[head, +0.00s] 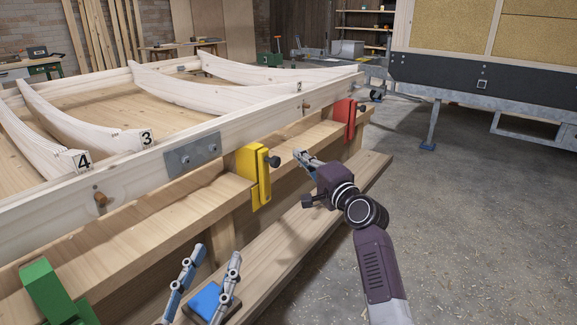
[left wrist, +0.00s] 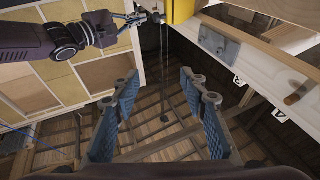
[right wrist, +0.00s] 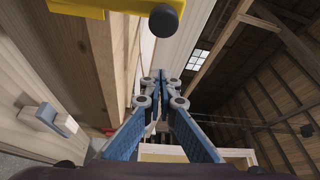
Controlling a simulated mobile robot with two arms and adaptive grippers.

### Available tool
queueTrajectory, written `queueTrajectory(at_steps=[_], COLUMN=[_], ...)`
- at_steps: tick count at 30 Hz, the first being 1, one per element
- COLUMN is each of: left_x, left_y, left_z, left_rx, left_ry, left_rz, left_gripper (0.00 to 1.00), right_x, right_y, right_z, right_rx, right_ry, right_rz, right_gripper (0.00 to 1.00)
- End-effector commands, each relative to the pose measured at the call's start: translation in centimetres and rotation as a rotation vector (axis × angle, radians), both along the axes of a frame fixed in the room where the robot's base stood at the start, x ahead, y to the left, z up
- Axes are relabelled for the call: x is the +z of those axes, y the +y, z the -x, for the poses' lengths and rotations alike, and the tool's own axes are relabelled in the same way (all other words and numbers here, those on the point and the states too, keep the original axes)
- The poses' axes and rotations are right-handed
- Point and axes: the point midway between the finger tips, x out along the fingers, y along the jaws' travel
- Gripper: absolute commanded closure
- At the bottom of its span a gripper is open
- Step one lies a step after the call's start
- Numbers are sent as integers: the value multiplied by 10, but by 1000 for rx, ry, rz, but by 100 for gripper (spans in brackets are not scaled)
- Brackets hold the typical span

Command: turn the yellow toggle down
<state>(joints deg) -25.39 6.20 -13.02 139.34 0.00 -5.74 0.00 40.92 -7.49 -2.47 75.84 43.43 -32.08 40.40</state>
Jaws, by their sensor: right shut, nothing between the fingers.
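The yellow toggle (head: 254,178) is mounted on the timber frame's near side, with a black knob (head: 275,161) sticking out on its right. Its yellow part extends down the side of the beam. In the right wrist view, yellow (right wrist: 85,6) and the black knob (right wrist: 164,20) show at the top edge. My right gripper (head: 299,156) is shut and empty, just right of the knob and apart from it; its closed fingertips show in the right wrist view (right wrist: 160,76). My left gripper (head: 217,254) is open and empty, lower and nearer, below the toggle.
A red clamp (head: 344,120) is further along the beam, and a green one (head: 55,292) is at the near left. A lower plank (head: 290,235) runs below. A blue piece (head: 207,300) shows by my left fingers.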

Motion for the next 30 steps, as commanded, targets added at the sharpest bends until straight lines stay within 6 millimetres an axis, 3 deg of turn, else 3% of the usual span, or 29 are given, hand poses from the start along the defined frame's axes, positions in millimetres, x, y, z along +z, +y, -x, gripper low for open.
queueTrajectory(at_steps=[4,12,30], left_x=[26,39,43], left_y=[-1,-1,-1], left_z=[10,16,19], left_rx=[-8,-11,-13], left_ry=[-130,-187,-214], left_rz=[36,52,59], left_gripper=[60,60,60], right_x=[0,-5,-6], right_y=[9,31,34], right_z=[-14,14,19], right_rx=[2,2,0], right_ry=[0,0,-8], right_rz=[-1,-2,7], right_gripper=[100,100,100])
